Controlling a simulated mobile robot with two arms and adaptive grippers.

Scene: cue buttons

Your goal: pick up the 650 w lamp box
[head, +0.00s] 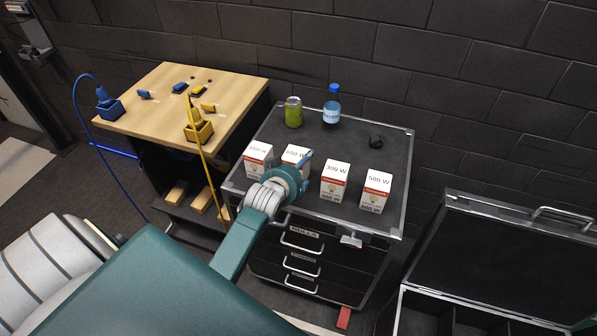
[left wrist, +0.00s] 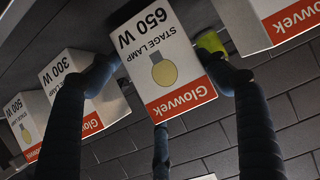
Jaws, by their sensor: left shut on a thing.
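In the left wrist view the 650 W lamp box (left wrist: 165,65) appears upside down between the dark fingers of my left gripper (left wrist: 163,76). The fingers are shut on its sides. I cannot tell whether its base is off the case top. My right gripper is not in view.
Similar boxes stand close by: one at left (head: 258,157), 300 W (head: 335,180) and 500 W (head: 375,189) at right. A green can (head: 293,112), blue-capped bottle (head: 332,107) and dark item (head: 376,142) are behind. An open case (head: 500,250) stands right.

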